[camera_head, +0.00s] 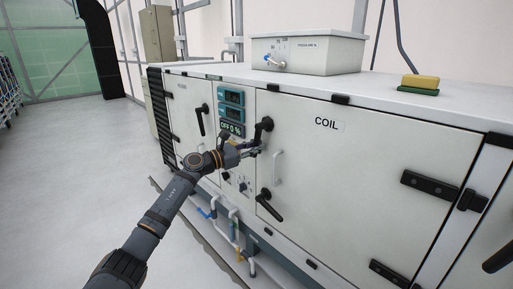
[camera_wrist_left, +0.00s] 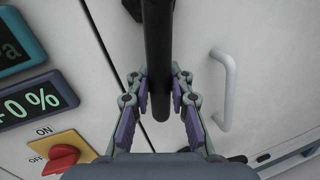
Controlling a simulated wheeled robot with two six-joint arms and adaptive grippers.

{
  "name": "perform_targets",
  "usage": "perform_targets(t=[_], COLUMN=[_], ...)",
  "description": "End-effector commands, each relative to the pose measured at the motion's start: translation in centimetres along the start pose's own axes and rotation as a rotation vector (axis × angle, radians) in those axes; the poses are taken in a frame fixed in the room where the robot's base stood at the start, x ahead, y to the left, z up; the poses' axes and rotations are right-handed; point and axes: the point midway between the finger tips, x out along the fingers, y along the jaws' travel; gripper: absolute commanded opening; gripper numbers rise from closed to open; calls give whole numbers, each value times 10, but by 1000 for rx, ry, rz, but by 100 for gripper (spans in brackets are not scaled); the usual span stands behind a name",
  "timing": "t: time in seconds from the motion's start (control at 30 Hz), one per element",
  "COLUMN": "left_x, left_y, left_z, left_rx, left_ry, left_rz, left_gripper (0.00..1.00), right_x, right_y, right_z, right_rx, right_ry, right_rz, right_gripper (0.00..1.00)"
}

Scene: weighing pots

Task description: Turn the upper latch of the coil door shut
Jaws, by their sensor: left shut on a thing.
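The coil door (camera_head: 350,165) is a pale panel marked COIL, lying flush with the cabinet front. Its upper latch (camera_head: 266,125) is a black lever at the door's left edge; from its hub the lever points down and slightly left. My left gripper (camera_head: 254,147) is at the lever's lower part. In the left wrist view the black lever (camera_wrist_left: 158,45) runs down between the purple-padded fingers of my left gripper (camera_wrist_left: 160,98), which is shut on it. The lower latch (camera_head: 268,204) is a black lever slanting down to the right. My right gripper is not in view.
A white door handle (camera_head: 278,168) stands just right of the upper latch, also in the left wrist view (camera_wrist_left: 224,90). Left are display panels (camera_head: 231,112) and a red-and-yellow switch (camera_wrist_left: 62,157). Pipes (camera_head: 234,225) hang below. The floor (camera_head: 75,150) at left is open.

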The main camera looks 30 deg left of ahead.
Motion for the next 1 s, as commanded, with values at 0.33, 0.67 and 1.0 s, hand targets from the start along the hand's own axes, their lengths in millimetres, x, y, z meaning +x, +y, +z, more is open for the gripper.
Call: perform_targets(t=[0.33,0.67,1.0], left_x=[0,-20,-68], left_y=[1,2,1], left_z=[0,-2,-1], left_rx=[1,5,6], left_ry=[1,7,4], left_rz=[2,2,1], left_gripper=[44,44,44], right_x=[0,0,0], right_y=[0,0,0], right_z=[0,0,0], right_rx=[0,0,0], right_ry=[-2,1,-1], right_rz=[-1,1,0], right_gripper=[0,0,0])
